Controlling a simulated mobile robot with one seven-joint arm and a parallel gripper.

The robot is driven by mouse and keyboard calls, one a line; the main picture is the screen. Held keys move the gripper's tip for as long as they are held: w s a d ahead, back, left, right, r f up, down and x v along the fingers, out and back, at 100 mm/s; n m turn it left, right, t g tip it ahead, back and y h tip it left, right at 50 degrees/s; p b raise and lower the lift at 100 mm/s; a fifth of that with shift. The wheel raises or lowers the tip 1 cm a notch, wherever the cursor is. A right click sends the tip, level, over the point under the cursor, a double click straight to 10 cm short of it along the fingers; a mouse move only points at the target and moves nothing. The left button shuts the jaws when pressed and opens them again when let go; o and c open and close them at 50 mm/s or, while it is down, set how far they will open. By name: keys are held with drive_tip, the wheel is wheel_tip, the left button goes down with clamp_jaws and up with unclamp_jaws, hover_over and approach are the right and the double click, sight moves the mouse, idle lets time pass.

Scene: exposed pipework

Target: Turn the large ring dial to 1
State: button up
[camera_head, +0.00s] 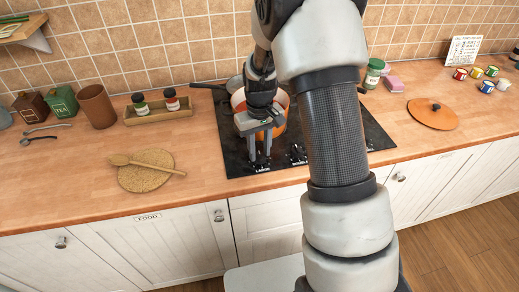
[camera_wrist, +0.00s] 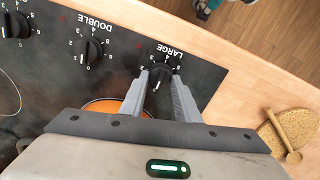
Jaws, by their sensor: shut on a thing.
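The large ring dial (camera_wrist: 161,75) is a black knob with a white mark on the black hob panel, beside the word LARGE. In the wrist view its white mark points down the picture, towards my gripper's body. My gripper (camera_wrist: 161,82) has one grey finger on each side of this knob and is shut on it. In the head view my gripper (camera_head: 260,160) points down at the front edge of the hob (camera_head: 235,158), just above the LARGE label. The knob itself is mostly hidden there by the fingers. The number at the mark is too small to read.
The DOUBLE dial (camera_wrist: 93,50) and another dial (camera_wrist: 15,25) are beside it on the panel. An orange pot (camera_head: 284,104) stands on the hob behind my gripper. A round cork mat (camera_head: 146,181) with a wooden spoon (camera_head: 150,165) lies left on the counter.

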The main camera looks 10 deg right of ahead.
sight(260, 154)
drive_tip(key=m, duration=0.4)
drive_tip(key=shift+d+m, duration=0.1)
drive_tip(key=shift+m, duration=2.2)
drive_tip(key=o, duration=1)
drive_tip(key=shift+o, duration=0.2)
wheel_tip(260, 154, up, 18)
drive_tip(key=p, duration=0.1)
drive_tip(key=shift+f, duration=0.25)
